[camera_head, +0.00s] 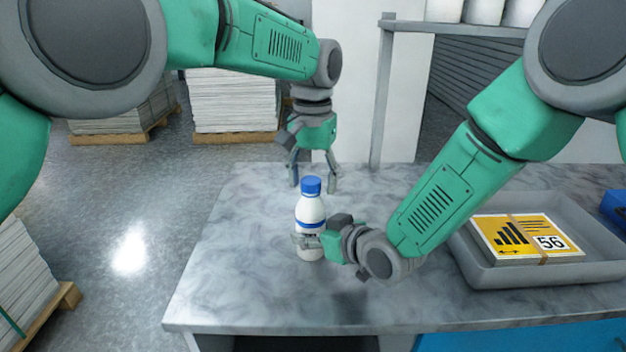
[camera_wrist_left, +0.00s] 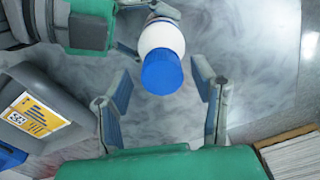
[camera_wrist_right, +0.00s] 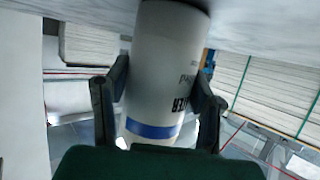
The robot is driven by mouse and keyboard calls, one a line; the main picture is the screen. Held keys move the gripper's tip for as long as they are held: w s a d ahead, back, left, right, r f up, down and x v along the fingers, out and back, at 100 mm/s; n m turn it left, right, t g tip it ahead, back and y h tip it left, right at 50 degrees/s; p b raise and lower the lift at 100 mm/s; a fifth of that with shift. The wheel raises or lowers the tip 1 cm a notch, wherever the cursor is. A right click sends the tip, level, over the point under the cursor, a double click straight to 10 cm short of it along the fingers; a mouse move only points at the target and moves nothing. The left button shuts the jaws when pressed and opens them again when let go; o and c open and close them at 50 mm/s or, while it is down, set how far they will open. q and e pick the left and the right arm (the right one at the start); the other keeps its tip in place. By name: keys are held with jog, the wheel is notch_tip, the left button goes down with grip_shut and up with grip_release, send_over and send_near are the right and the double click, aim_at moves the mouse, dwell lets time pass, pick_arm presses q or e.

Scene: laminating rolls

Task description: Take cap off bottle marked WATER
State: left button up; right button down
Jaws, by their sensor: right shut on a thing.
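A white bottle (camera_head: 310,216) with a blue cap (camera_head: 311,186) and a blue band stands upright on the grey marbled table (camera_head: 225,270). The cap is on the bottle. My right gripper (camera_head: 304,242) is shut around the bottle's lower body from the right. In the right wrist view, the bottle (camera_wrist_right: 165,70) sits between its fingers, with dark lettering only partly readable. My left gripper (camera_head: 314,184) is open and empty, pointing down above and behind the bottle. In the left wrist view, the cap (camera_wrist_left: 161,72) lies ahead of and between its open fingers, not touched.
A grey tray (camera_head: 475,270) on the table's right holds a yellow card marked 56 (camera_head: 522,238). A blue object (camera_head: 614,207) is at the right edge. A shelf post (camera_head: 381,95) stands behind the table. The table's left side is clear.

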pick_arm(q)
jog(key=shift+r, duration=2.25)
jog(key=shift+c, duration=0.4)
pick_arm(e)
jog(key=shift+d, duration=0.1)
pick_arm(q)
jog(key=m, duration=0.3)
jog(key=shift+s+d+r+m, duration=0.15)
jog(key=shift+d+r+m, duration=0.15)
jog(key=shift+r, duration=0.1)
jog(key=shift+r+m, duration=0.35)
jog(key=shift+m, duration=0.55)
jog(key=r+m, duration=0.1)
jog(key=m, duration=0.2)
jog(key=shift+a+r, duration=0.15)
jog(key=shift+w+a+r+m, duration=0.15)
jog(key=shift+w+r+m, duration=0.1)
jog(key=shift+m, duration=0.45)
jog(key=shift+f, duration=3.95)
